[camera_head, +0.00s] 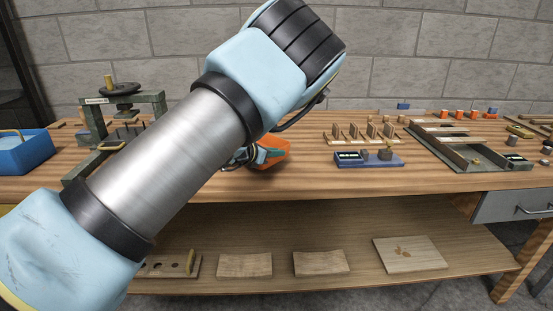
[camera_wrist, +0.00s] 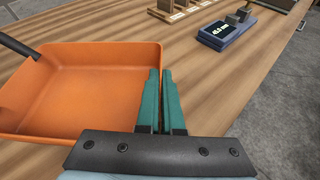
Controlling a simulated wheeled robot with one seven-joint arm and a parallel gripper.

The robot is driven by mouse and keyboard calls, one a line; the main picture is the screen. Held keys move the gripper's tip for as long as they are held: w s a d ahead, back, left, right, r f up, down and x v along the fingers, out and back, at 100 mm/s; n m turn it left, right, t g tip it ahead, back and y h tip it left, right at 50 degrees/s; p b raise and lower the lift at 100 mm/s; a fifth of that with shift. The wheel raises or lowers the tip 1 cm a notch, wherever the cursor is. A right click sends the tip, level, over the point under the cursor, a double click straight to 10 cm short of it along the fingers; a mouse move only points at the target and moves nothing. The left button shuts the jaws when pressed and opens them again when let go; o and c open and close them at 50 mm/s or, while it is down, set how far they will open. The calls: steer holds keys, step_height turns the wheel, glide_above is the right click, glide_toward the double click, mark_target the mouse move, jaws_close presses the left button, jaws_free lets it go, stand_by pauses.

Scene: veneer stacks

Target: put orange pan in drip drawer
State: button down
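The orange pan (camera_wrist: 80,85) is a shallow square pan with a dark handle at its far left, seen in the wrist view. In the head view the orange pan (camera_head: 275,149) is partly hidden behind my arm, at the table's middle. My gripper (camera_wrist: 161,72) has its two teal fingers close together, one on each side of the pan's right wall, and looks shut on it. The pan appears empty. It is at the tabletop; whether it touches cannot be told. A grey drawer (camera_head: 512,206) with a bar handle sits under the table's right end and looks closed.
A blue device with a display (camera_head: 368,159) and a slotted wooden rack (camera_head: 362,141) stand right of the pan. A grey channel fixture (camera_head: 440,154) lies farther right. A press frame (camera_head: 151,103) and blue bin (camera_head: 25,155) are at left. A lower shelf (camera_head: 360,225) holds several boards.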

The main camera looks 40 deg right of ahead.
steer(key=shift+f, duration=1.45)
steer(key=c, duration=1.1)
jaws_free()
steer(key=shift+o, duration=0.2)
steer(key=shift+a, duration=0.2)
steer(key=b+v, duration=0.3)
steer(key=v, duration=0.8)
steer(key=shift+s+a+r, duration=0.1)
steer(key=shift+a+r, duration=0.1)
steer(key=shift+a, duration=0.1)
